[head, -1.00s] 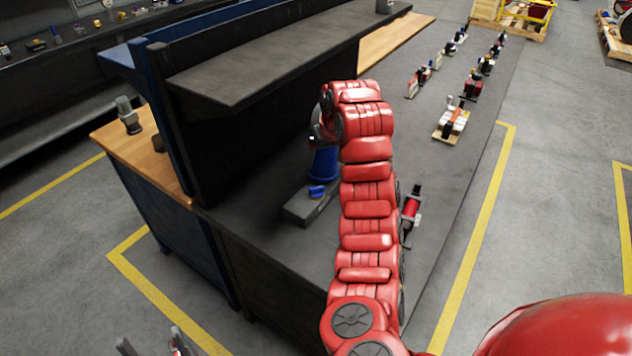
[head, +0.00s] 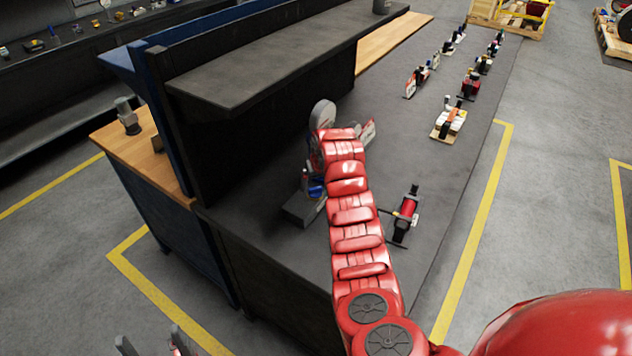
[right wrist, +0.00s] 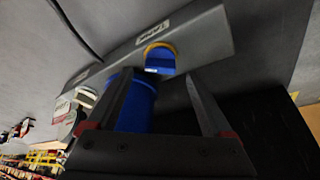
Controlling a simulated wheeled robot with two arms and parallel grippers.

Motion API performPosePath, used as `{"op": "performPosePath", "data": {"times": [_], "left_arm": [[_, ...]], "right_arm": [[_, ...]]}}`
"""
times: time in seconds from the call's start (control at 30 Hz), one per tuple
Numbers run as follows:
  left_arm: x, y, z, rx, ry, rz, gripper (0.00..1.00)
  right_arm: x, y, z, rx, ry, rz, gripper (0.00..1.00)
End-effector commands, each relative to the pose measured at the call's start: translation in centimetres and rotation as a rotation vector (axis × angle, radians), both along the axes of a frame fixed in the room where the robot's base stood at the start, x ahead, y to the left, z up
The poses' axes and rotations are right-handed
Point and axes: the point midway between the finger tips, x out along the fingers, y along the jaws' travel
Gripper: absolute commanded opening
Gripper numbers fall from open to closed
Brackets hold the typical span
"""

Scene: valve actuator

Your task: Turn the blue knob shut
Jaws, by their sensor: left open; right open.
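The blue knob (right wrist: 160,62) sits in a yellow ring on the grey valve body (right wrist: 205,32) in the right wrist view. A blue cylinder (right wrist: 140,108) stands up from the same body, partly hidden behind one finger. My right gripper (right wrist: 157,78) is open, its two fingertips on either side of the knob's near edge; I cannot tell whether they touch it. In the head view, the grey valve body (head: 300,210) lies on the bench, with a bit of blue beside my right gripper (head: 308,180). My left gripper (head: 152,340) is open and empty at the lower left, away from the bench.
The dark bench top (head: 400,150) holds a red device (head: 406,212) right of my arm and several more devices further back. A raised dark shelf (head: 260,75) overhangs behind the valve. A cable (right wrist: 75,28) runs close to the valve body.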

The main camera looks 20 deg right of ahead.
Motion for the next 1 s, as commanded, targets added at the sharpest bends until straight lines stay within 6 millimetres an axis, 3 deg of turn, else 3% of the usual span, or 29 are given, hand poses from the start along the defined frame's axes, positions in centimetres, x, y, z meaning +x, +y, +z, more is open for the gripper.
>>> {"op": "performPosePath", "data": {"times": [0.3,0.67,1.0], "left_arm": [[0.0,0.0,0.7,0.0,0.001,0.0,0.81],[0.0,0.0,0.7,0.0,0.0,0.0,0.81],[0.0,0.0,0.7,0.0,0.0,0.0,0.81]], "right_arm": [[0.9,0.0,-1.9,0.001,0.0,0.0,0.85],[1.0,0.0,-2.2,0.0,-0.002,0.001,0.85],[1.0,0.0,-2.2,0.0,-0.002,0.001,0.24]]}}
